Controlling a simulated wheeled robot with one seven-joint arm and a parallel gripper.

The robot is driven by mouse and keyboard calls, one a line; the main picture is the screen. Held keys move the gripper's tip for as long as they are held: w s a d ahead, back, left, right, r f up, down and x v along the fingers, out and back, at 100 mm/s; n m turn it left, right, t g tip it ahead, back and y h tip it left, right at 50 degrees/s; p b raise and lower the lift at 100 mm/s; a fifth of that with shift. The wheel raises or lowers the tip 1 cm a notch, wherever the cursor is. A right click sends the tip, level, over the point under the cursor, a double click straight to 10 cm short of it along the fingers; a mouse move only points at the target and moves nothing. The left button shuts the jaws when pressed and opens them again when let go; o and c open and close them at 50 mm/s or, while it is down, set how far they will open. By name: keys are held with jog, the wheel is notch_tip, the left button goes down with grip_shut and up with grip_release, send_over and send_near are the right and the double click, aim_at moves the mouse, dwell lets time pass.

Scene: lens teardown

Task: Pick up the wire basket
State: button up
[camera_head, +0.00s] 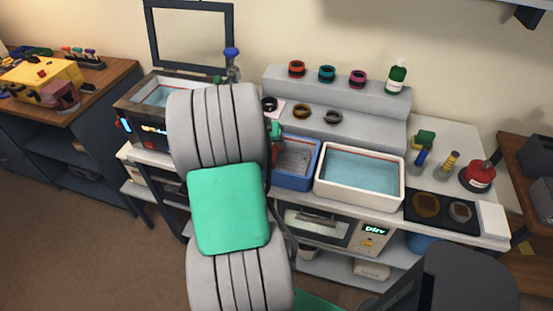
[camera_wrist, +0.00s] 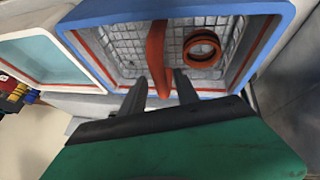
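The wire basket (camera_wrist: 128,54) is a grey mesh basket inside a blue-rimmed tub (camera_wrist: 185,10) in the wrist view. Its red-orange handle (camera_wrist: 156,45) arches up across the middle. A red-orange ring (camera_wrist: 201,47) lies in the basket, right of the handle. My gripper (camera_wrist: 159,74) is open, with one dark finger on each side of the handle's near part. Gaps show between the fingers and the handle. In the head view the basket (camera_head: 297,153) shows partly in the blue tub (camera_head: 291,183); my arm hides its left side and the fingers.
A white tub of bluish liquid (camera_head: 321,190) stands right of the blue tub. A stepped grey shelf (camera_head: 370,110) with several rings and a green-white bottle (camera_head: 396,78) rises behind. A dark plate with two round pads (camera_head: 441,211) and a red flask (camera_head: 478,177) are farther right.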

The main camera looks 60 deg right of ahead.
grip_shut()
dwell(1.1)
